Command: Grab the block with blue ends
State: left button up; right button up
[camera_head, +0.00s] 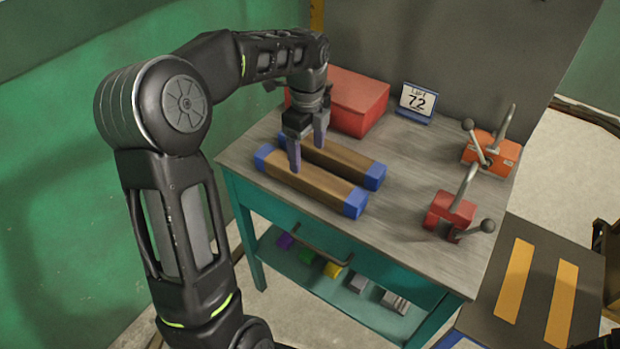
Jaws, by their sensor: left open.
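Two long brown blocks with blue ends lie side by side on the grey top of a teal workbench. The near block (325,187) is closer to the bench's front edge. The far block (350,161) lies just behind it, with a narrow gap between them. My left gripper (307,157) points down over the left half of the blocks, open and empty. One finger shows in front of the near block and the other in front of the far block. I cannot tell whether the fingers touch either one. My right gripper is not in view.
A red box (352,101) stands behind the blocks, near a sign (416,101) reading 72. An orange clamp-like tool (490,151) and a red one (449,212) stand on the right of the workbench (415,165). The bench's middle right is clear.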

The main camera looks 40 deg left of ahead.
aim_at(308, 172)
pick_arm(q)
jog(key=shift+f, duration=0.1)
jog(key=shift+f, duration=1.25)
jog(key=shift+d+f+p, duration=0.1)
jog(key=shift+f+p, duration=0.65)
jog(key=shift+f, duration=1.9)
jog(key=shift+c, duration=0.2)
grip_shut()
jog(key=shift+r, duration=0.1)
